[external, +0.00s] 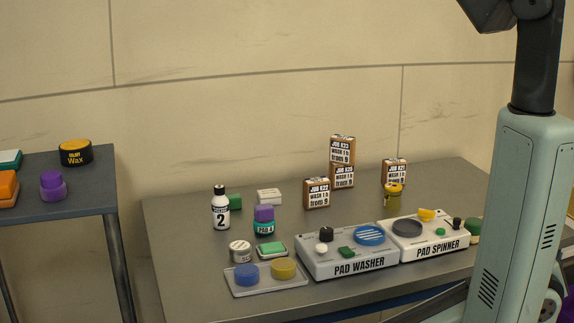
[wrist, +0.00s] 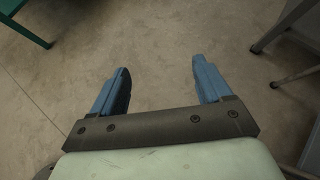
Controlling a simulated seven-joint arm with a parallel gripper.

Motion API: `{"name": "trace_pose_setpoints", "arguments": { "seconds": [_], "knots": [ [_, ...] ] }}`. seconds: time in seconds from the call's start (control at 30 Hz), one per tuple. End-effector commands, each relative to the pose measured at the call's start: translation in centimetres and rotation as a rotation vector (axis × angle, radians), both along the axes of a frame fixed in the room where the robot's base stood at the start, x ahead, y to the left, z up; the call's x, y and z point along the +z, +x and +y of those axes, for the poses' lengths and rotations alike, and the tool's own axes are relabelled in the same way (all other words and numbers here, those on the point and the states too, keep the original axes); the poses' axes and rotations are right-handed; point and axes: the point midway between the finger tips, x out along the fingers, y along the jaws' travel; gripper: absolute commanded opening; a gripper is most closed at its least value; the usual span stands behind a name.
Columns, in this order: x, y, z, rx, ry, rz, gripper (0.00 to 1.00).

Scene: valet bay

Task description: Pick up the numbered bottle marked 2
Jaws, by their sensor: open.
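The bottle marked 2 (external: 221,212) stands upright on the grey table, at its left part. It is white with a black cap and a dark band, and a black 2 faces the external camera. My gripper (wrist: 163,85) shows in the wrist view with its two blue fingers wide apart and nothing between them. It is over bare floor, away from the table top. The bottle is not visible in the wrist view, and my gripper's fingers are not visible in the external view.
A tray (external: 290,288) with two pads, the pad washer (external: 318,262) and the pad spinner (external: 443,236) line the front. Boxes (external: 317,194) stand behind. A side table (external: 85,205) is left.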

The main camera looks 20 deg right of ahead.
Motion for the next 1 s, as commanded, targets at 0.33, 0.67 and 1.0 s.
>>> {"name": "trace_pose_setpoints", "arguments": {
  "seconds": [0.33, 0.67, 1.0],
  "knots": [
    [8.8, -10.8, 12.1, 0.120, 0.275, -0.041, 0.78],
    [19.0, -10.8, 18.6, 0.171, 0.514, -0.200, 0.78],
    [32.7, 1.9, 21.8, 0.185, 0.750, -0.587, 0.78]
  ]
}}
